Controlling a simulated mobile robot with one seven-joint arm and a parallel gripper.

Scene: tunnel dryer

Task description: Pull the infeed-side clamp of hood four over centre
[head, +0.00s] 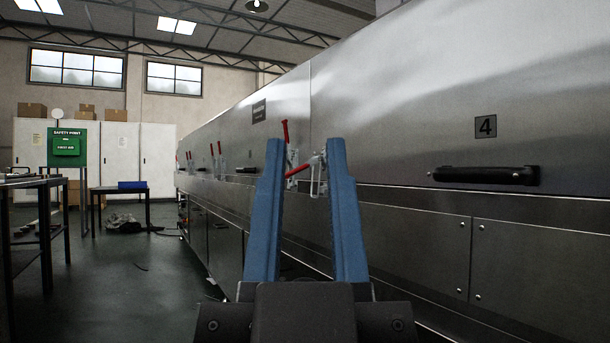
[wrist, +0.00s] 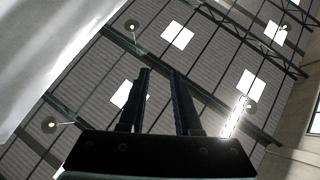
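Hood four (head: 440,100) is the large steel hood on the right, marked by a "4" plate (head: 485,127), with a black bar handle (head: 487,175) below it. Near its left edge is a toggle clamp with a red lever (head: 301,168) that slants down to the left. Just left of it, another clamp's red lever (head: 286,132) stands nearly upright. My gripper (head: 306,145) is open and empty, its blue fingers framing these clamps in the head view. I cannot tell how far beyond the fingers they are. In the wrist view my gripper (wrist: 160,72) points at the ceiling, and no clamp shows.
More red-levered clamps (head: 212,148) line the dryer farther back. Lower panels (head: 415,240) run beneath the hoods. Dark debris (head: 125,223) lies on the floor. The aisle floor (head: 140,290) nearby is mostly clear.

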